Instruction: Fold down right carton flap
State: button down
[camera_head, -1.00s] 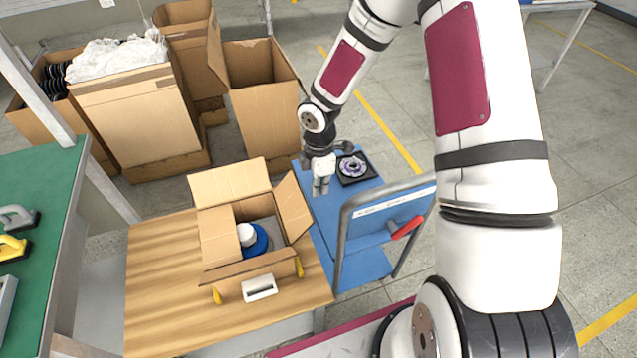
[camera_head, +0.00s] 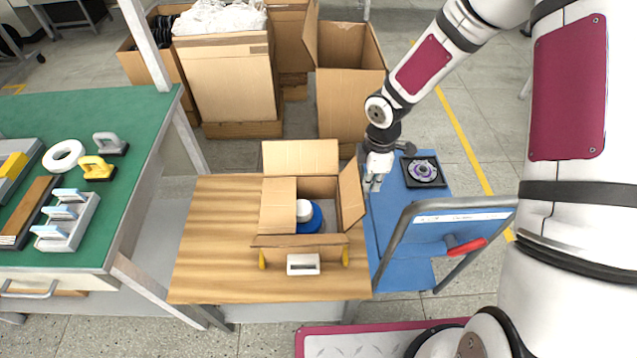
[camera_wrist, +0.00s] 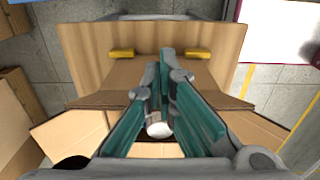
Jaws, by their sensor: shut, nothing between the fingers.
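The brown carton (camera_head: 330,184) stands open on the wooden table, with a blue and white part (camera_head: 309,222) inside. Its right flap (camera_head: 350,197) stands up, tilted outward. The left flap (camera_head: 278,205) lies over the left part of the opening; the back flap (camera_head: 300,157) is raised. My gripper (camera_head: 372,187) is just right of the right flap's upper part; I cannot tell if they touch. In the wrist view my gripper (camera_wrist: 166,56) has its fingertips together, empty. The carton (camera_wrist: 160,76) shows beneath, and the fingers hide part of it.
The wooden table (camera_head: 210,245) has bare space left of the carton. A blue cart (camera_head: 405,275) with a grey handle and a black tray (camera_head: 437,183) stands to the right. Tall cartons (camera_head: 350,95) stand behind. A green workbench (camera_head: 90,110) with tools is at the left.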

jog(key=a+b, duration=0.2)
jog(key=a, duration=1.1)
jog(key=shift+a, duration=0.15)
dwell(0.8)
jog(key=shift+f+b, duration=0.1)
jog(key=shift+b, duration=0.25)
jog(key=shift+f+b, duration=1.85)
jog(key=shift+f, duration=0.85)
notch_tip(320, 180, up, 9)
jog(key=p, duration=0.6)
